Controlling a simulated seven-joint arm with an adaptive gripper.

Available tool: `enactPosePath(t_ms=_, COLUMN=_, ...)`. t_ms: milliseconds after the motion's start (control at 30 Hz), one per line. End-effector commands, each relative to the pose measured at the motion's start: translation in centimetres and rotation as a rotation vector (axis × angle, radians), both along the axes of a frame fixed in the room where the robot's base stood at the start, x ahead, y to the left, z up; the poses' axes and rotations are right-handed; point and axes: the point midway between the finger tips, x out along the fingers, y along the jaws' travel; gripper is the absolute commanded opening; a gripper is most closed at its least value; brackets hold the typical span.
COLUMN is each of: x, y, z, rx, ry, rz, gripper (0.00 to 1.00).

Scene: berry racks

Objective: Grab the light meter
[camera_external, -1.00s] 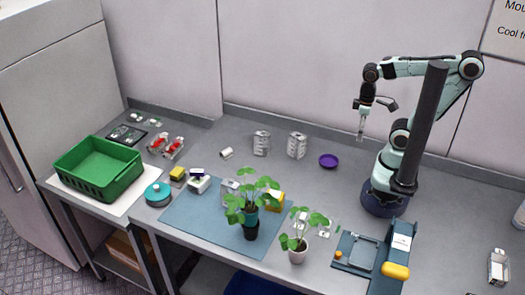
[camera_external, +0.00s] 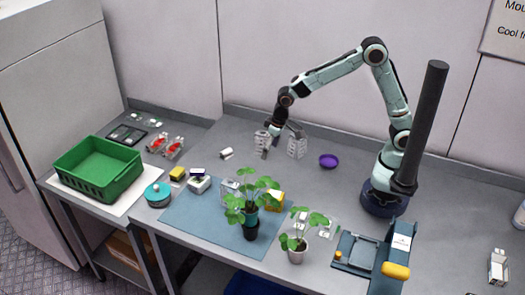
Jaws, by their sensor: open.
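No thing here is plainly labelled as the light meter. A small white device with a dark top (camera_external: 199,182) sits at the back left of the blue mat (camera_external: 185,213) and could be it, but it is too small to be sure. My gripper (camera_external: 282,144) is open and empty, above the back of the bench.
A green crate (camera_external: 120,182) and a teal round tin (camera_external: 158,195) are at the left.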

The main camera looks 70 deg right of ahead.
Motion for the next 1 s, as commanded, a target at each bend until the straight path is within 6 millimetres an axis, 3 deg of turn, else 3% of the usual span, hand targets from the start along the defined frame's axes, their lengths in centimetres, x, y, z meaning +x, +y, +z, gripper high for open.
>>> enactPosePath(t_ms=33, x=-0.3, y=1.6, z=-2.7, rx=-0.019, ry=0.050, rz=0.037, gripper=0.76)
enactPosePath(t_ms=100, x=-1.2, y=3.1, z=-5.6, rx=-0.042, ry=0.109, rz=0.080, gripper=0.76)
enactPosePath(t_ms=233, x=-3.3, y=4.4, z=-9.3, rx=-0.079, ry=0.192, rz=0.133, gripper=0.76)
enactPosePath(t_ms=700, x=-4.1, y=5.0, z=-15.8, rx=-0.088, ry=0.208, rz=0.157, gripper=0.76)
enactPosePath(t_ms=1000, x=-4.1, y=5.0, z=-16.7, rx=-0.086, ry=0.206, rz=0.156, gripper=0.76)
